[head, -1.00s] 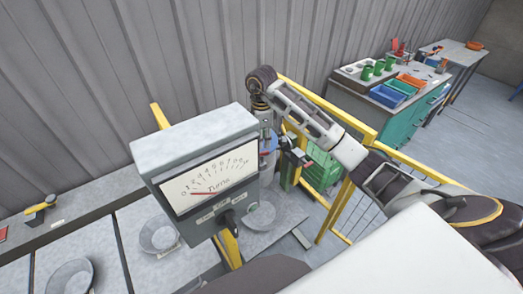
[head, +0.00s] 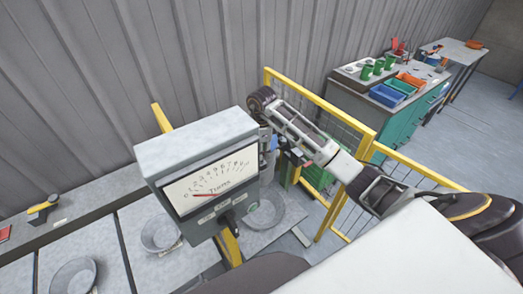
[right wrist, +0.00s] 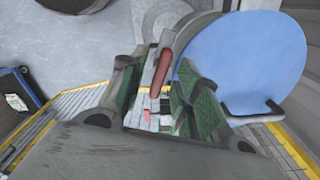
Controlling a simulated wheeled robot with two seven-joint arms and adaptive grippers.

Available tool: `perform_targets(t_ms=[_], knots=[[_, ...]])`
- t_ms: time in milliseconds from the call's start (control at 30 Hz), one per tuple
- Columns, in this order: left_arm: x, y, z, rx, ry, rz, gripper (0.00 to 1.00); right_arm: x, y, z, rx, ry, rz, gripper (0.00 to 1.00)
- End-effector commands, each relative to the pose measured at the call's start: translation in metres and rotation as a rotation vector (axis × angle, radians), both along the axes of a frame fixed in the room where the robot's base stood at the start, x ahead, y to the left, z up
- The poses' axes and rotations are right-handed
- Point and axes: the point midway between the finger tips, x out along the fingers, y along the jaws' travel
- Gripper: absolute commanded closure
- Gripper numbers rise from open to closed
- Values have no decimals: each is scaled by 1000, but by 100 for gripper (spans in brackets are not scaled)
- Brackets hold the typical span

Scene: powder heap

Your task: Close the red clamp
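The red clamp shows as a red lever (right wrist: 163,72) in the right wrist view, between the two green-padded fingers of my right gripper (right wrist: 160,92). The fingers are apart on either side of it; I cannot tell whether either one touches it. In the head view my right gripper (head: 290,158) is small, just right of the grey dial box, and the arm hides much of the area around it. My left gripper is not in view.
The grey dial box (head: 197,140) stands close left of my right gripper. A blue disc (right wrist: 247,62) is close beside the fingers in the wrist view. Yellow railing (head: 320,105) runs behind my right arm. Metal bowls (head: 160,234) sit on the bench at left.

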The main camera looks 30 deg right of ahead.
Motion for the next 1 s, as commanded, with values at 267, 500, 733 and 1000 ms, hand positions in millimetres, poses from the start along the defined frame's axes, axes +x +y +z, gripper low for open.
perform_targets(t_ms=[267, 500, 733, 1000], knots=[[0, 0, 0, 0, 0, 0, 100, 0, 0, 0, 0, 0, 0, 95], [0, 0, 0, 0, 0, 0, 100, 0, 0, 0, 0, 0, 0, 100], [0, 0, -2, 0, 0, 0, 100, 0, -1, 0, -1, 0, -15, 100], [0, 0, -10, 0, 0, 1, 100, 1, -1, -1, -2, -2, -76, 100]])
